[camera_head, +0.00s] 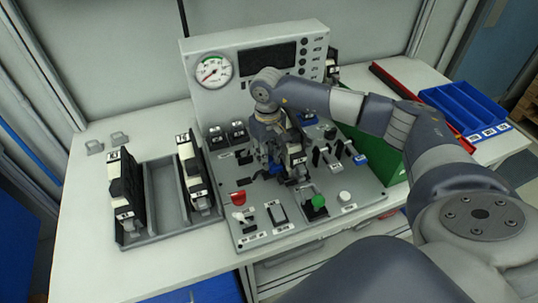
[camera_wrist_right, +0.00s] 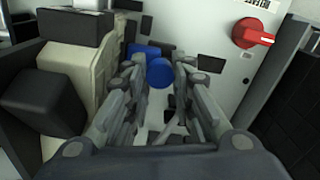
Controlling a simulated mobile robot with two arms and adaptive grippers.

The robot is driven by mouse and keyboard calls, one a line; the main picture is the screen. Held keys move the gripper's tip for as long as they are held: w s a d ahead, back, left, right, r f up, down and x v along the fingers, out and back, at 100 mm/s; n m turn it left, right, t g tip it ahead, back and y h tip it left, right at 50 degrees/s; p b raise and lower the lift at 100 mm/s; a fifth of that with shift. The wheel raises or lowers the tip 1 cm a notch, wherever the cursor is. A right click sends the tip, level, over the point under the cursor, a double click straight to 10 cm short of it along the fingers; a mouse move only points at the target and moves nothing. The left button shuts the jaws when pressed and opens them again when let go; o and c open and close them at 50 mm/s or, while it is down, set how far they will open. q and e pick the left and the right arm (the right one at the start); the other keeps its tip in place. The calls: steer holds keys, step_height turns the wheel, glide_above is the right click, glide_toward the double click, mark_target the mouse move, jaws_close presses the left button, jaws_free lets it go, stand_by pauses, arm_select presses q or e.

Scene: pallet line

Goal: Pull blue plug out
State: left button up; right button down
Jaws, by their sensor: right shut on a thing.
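The blue plug (camera_wrist_right: 159,74) shows as a round blue end between the fingers of my right gripper (camera_wrist_right: 160,92) in the right wrist view. The right gripper is shut on it. In the head view the right gripper (camera_head: 276,168) reaches down over the middle of the grey control panel (camera_head: 225,225), and a little blue shows beside its fingers. Another blue piece (camera_wrist_right: 143,49) lies just behind the plug in the wrist view. Whether the plug sits in its socket is hidden by the fingers. My left gripper is not in view.
A red knob (camera_wrist_right: 253,34) is near the gripper in the wrist view. The panel carries a green button (camera_head: 318,201), a red switch (camera_head: 238,198), levers and a gauge (camera_head: 213,71). A grey tray (camera_head: 165,196) with black-and-white modules stands left. A blue bin (camera_head: 465,106) stands right.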

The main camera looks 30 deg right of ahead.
steer(key=shift+w+a+f+b, duration=0.1)
steer(key=shift+w+a+b, duration=0.15)
steer(key=shift+a, duration=0.35)
steer(key=shift+w+a+b, duration=0.1)
steer(key=shift+a+b, duration=0.25)
steer(key=shift+a, duration=0.45)
steer(key=c, duration=1.6)
jaws_free()
steer(key=shift+a, duration=0.1)
steer(key=shift+r, duration=0.25)
step_height(320, 180, up, 12)
steer(key=shift+f, duration=0.1)
